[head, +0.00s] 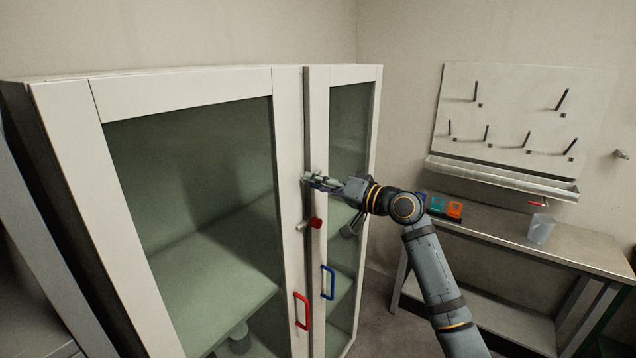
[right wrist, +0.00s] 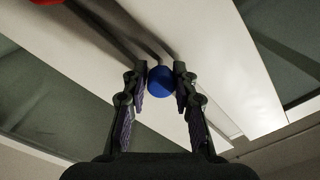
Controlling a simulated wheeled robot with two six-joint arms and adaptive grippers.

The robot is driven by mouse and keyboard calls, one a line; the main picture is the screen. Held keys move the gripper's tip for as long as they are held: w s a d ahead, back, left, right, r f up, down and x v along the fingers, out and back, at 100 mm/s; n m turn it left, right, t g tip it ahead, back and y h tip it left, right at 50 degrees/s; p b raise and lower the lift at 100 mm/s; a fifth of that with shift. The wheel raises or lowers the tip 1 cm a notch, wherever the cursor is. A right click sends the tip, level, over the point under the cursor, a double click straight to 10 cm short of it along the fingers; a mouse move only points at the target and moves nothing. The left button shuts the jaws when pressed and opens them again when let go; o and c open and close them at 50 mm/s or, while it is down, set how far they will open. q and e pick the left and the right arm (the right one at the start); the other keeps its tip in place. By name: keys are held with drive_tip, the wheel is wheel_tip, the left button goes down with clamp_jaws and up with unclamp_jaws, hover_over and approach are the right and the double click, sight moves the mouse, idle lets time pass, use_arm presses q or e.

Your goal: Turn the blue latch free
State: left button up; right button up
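The blue latch's round knob (right wrist: 161,81) shows in the right wrist view, on a dark bar against the white cabinet frame. My right gripper (right wrist: 161,72) has one finger on each side of the knob, and the fingertips look closed against it. In the head view my right gripper (head: 312,180) is at the upper part of the right door's frame and hides most of the blue latch. A red latch (head: 315,223) sits just below it, its bar pointing left across the door gap. My left gripper is not in view.
Both glass cabinet doors look shut. A red handle (head: 302,310) is on the left door and a blue handle (head: 328,282) on the right door. A bench (head: 570,246) with a clear beaker (head: 540,228) and coloured boxes (head: 455,210) stands at the right.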

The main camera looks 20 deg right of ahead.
drive_tip(key=shift+r, duration=0.1)
clamp_jaws()
drive_tip(key=shift+n+b, duration=0.5)
drive_tip(key=shift+b, duration=0.4)
drive_tip(key=n+b, duration=0.5)
drive_tip(key=b, duration=0.1)
drive_tip(key=shift+n+b, duration=0.75)
drive_tip(key=shift+n, duration=0.25)
drive_tip(key=n+b, duration=0.3)
drive_tip(key=n, duration=0.2)
drive_tip(key=shift+d+r+n+b, duration=0.1)
drive_tip(key=shift+n+b, duration=1.1)
drive_tip(key=shift+n, duration=1.2)
drive_tip(key=shift+w, duration=0.1)
